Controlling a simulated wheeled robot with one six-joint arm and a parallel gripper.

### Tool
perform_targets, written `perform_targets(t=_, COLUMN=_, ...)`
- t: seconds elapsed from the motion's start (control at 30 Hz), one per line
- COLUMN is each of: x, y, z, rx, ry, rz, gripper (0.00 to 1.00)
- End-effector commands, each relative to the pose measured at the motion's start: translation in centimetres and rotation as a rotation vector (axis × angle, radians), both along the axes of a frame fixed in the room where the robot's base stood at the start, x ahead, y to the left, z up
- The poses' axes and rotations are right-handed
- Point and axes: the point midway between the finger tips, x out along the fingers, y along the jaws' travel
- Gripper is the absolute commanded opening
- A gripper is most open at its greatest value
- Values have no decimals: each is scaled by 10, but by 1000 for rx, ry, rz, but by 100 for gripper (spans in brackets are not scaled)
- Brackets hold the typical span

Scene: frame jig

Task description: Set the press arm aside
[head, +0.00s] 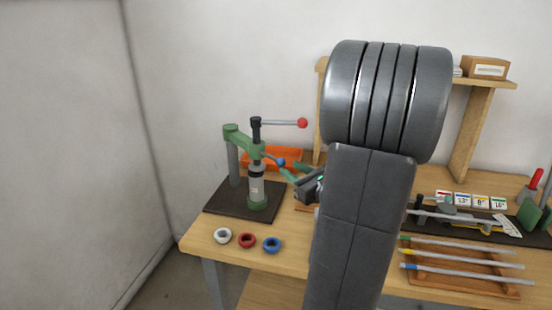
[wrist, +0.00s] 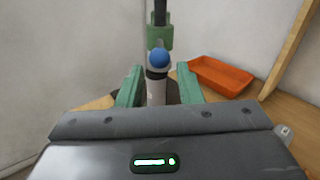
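The press (head: 257,187) stands on a dark base plate at the left of the bench. Its green press arm (head: 242,141) reaches from the rear post to the press head, above a grey cylinder. A short handle with a blue knob (head: 281,161) sticks out from the head toward my gripper. My gripper (head: 288,170) is open beside the press. In the wrist view, the blue knob (wrist: 159,58) shows between the two green fingers of my gripper (wrist: 160,70), with gaps on both sides. I cannot tell whether it is between the tips or just beyond them.
A lever with a red knob (head: 302,123) extends right from the press top. An orange tray (head: 286,153) lies behind. White, red and blue rings (head: 247,241) lie at the front edge. A rod rack (head: 466,286) is at right. My arm hides the middle bench.

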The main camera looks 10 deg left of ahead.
Motion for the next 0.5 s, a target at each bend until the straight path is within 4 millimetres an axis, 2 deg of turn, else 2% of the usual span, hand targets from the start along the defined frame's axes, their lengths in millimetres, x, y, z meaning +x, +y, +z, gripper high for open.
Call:
perform_targets(t=0.1, x=14, y=20, z=1, rx=0, ry=0, rz=6, gripper=33)
perform_targets(t=0.3, x=36, y=47, z=1, rx=-2, ry=0, rz=4, gripper=33)
perform_targets(t=0.5, x=49, y=62, z=0, rx=-1, ry=0, rz=1, gripper=33)
